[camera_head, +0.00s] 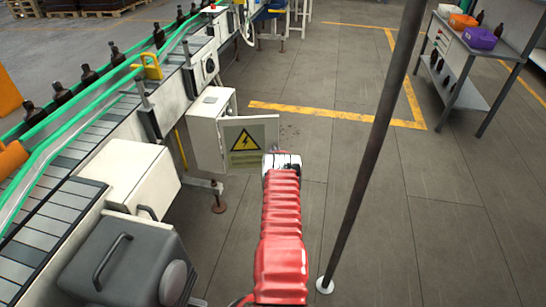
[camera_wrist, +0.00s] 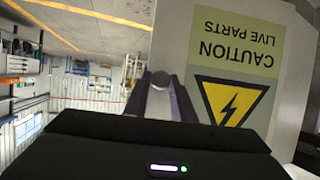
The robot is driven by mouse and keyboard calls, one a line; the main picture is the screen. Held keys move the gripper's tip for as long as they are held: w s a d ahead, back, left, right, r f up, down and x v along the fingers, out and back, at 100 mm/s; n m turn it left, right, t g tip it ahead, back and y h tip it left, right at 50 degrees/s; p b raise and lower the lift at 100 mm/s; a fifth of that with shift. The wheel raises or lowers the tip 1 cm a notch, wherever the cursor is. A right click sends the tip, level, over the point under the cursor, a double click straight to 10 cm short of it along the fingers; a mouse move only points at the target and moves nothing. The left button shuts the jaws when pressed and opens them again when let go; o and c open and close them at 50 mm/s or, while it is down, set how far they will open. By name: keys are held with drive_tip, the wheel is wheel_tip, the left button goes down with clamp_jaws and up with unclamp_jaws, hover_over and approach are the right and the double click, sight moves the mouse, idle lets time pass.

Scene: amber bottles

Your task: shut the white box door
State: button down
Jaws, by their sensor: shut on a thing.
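The white box (camera_head: 204,127) is mounted beside the conveyor in the head view. Its door (camera_head: 270,130) stands open, swung out to the right, with a yellow warning sign on its face. My gripper (camera_head: 282,160) is at the door's free lower right edge, partly hidden by my red arm. In the wrist view the door (camera_wrist: 290,75) fills the right side with its sign upside down. My gripper (camera_wrist: 161,98) there is shut at the door's edge, with a dark round end showing between the fingers. The exact grip is partly hidden.
The conveyor (camera_head: 75,195) with several amber bottles runs along the left. A dark pole (camera_head: 370,160) stands right of my arm. A metal workbench (camera_head: 460,60) with bins is at the upper right. Grey floor (camera_head: 320,145) is clear between door and pole.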

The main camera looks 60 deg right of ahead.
sight(275, 146)
drive_tip(key=shift+w+d+n+t+y, duration=0.15)
drive_tip(key=shift+d+n+t+y, duration=0.1)
drive_tip(key=shift+d, duration=0.55)
drive_tip(key=shift+w+d+n+t+y, duration=0.15)
drive_tip(key=shift+d+n, duration=0.1)
drive_tip(key=shift+d, duration=0.5)
drive_tip(key=c, duration=1.8)
unclamp_jaws()
drive_tip(key=shift+o, duration=1.4)
drive_tip(key=shift+w, duration=0.1)
drive_tip(key=shift+a, duration=0.1)
drive_tip(key=shift+a+r, duration=0.15)
